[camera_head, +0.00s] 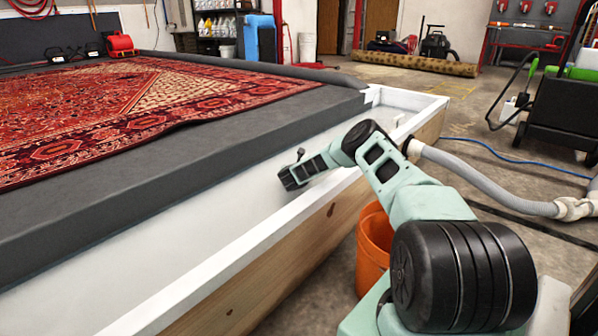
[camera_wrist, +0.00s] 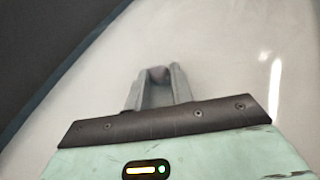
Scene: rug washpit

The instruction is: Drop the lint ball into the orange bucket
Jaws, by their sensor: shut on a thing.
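In the head view my gripper (camera_head: 290,179) is a dark end inside the trough, and the lint ball cannot be made out there. The orange bucket (camera_head: 372,262) stands on the floor outside the trough's wooden side, to the right of my gripper. My arm covers part of it, and its inside is mostly hidden.
The trough's white rim (camera_head: 240,255) lies between my gripper and the bucket. A dark grey platform edge (camera_head: 190,145) with a red patterned rug (camera_head: 130,100) borders the left. A grey hose (camera_head: 485,183) and black cart (camera_head: 555,110) are at right.

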